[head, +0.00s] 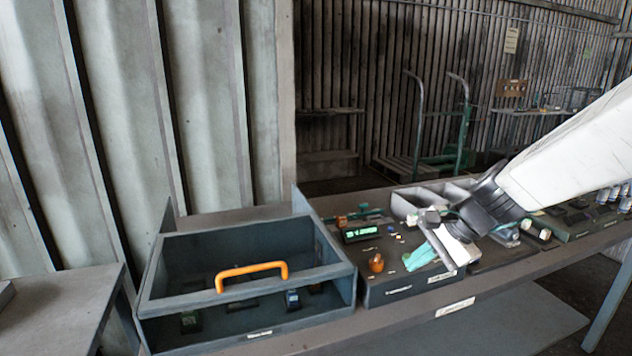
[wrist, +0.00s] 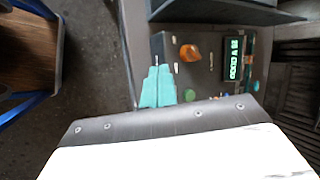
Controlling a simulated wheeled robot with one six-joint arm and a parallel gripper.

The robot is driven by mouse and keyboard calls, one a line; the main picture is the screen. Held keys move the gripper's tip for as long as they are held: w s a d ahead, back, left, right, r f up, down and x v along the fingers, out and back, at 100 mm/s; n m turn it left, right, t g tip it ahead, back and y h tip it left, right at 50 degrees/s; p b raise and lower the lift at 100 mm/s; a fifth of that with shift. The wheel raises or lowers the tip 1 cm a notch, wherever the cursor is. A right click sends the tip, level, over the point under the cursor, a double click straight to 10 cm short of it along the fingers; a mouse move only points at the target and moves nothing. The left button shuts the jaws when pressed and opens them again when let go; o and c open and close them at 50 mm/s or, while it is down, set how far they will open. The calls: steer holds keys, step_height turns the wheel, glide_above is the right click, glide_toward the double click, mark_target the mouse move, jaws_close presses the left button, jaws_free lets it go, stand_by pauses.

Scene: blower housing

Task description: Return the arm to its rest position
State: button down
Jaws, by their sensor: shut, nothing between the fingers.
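My gripper (head: 424,258) has teal fingers and hangs over the front right of the dark panel box in the head view. The fingers also show in the wrist view (wrist: 158,88), close together with nothing between them. My white arm comes in from the right edge of the head view and slopes down to the gripper. Whether the fingertips touch the box below cannot be told.
The panel box (head: 390,290) carries an orange knob (head: 376,263) and a lit green display (head: 360,233). Left of it stands a dark open-fronted housing with an orange handle (head: 251,270). Small parts lie along the bench to the right. A hand truck (head: 462,120) stands behind.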

steer(key=s+d+r+n+h, duration=0.1)
steer(key=s+n, duration=0.3)
steer(key=s, duration=0.4)
steer(key=s+d+r+n+g+h, duration=0.1)
steer(key=s+d+r+n+h, duration=0.1)
steer(key=s, duration=0.7)
steer(key=s+d+r+n+g+h, duration=0.1)
steer(key=s+d+r+n+h, duration=0.1)
steer(key=s+n, duration=0.4)
steer(key=s, duration=0.3)
steer(key=shift+d+r+h, duration=0.2)
steer(key=shift+d+h, duration=0.05)
steer(key=shift+h, duration=0.15)
steer(key=shift+s, duration=0.1)
stand_by(0.4)
